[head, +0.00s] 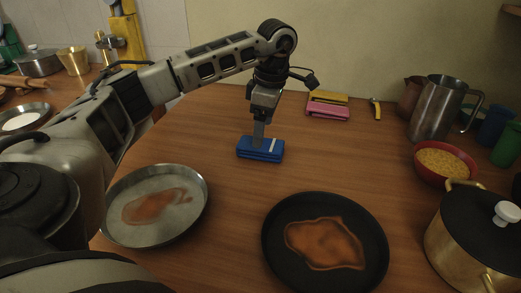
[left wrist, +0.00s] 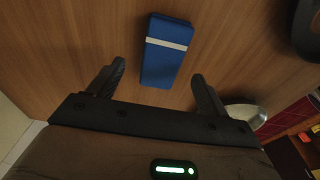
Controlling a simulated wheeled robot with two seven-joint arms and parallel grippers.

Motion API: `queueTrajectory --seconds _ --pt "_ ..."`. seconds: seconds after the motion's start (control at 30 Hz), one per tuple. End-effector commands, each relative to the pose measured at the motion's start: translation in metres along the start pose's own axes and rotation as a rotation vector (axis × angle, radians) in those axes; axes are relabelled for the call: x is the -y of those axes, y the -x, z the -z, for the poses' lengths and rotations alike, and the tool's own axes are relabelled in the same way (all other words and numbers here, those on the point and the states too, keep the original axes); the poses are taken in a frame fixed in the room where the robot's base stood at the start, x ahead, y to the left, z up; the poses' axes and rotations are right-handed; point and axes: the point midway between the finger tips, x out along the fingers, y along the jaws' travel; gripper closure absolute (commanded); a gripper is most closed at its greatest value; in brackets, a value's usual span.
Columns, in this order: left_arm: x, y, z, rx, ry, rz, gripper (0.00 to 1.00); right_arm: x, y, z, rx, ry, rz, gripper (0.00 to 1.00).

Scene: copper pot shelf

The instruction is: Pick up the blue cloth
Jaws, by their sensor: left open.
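The blue cloth (head: 246,154) is a folded stack with a pale stripe, lying flat on the wooden table near the middle of the head view. It also shows in the left wrist view (left wrist: 164,62), its near end between the lines of the two fingers and most of it beyond the fingertips. My left gripper (head: 258,142) points down over the cloth in the head view. In the left wrist view its fingers (left wrist: 158,70) are spread wide with nothing held between them. Whether a finger touches the cloth is unclear. My right gripper is not in view.
A steel pan (head: 195,207) and a black pan (head: 273,243), each with brown residue, stand in front. Pink and yellow cloths (head: 327,113) lie behind. A red bowl (head: 427,171), metal pitcher (head: 433,110) and lidded pot (head: 450,245) stand right. The table around the blue cloth is clear.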

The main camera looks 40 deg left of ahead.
Motion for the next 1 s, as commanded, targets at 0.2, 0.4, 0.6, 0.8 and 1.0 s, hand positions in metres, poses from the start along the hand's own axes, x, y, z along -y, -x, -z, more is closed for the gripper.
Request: queueTrajectory --seconds 0.2,0.4,0.6,0.8,1.0 --pt "0.003 -0.034 0.0 -0.002 0.001 0.003 0.22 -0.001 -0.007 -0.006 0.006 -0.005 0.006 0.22" --pt "0.003 -0.049 0.0 -0.001 0.001 0.001 0.22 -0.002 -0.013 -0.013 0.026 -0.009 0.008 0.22" --pt "0.003 -0.049 0.0 -0.001 0.001 0.001 0.22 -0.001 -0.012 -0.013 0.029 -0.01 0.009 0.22" --pt "0.003 -0.049 -0.001 -0.001 0.0 0.001 0.7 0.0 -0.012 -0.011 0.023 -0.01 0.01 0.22" --pt "0.003 -0.049 -0.001 0.0 0.0 0.001 0.7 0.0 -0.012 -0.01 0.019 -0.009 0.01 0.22"
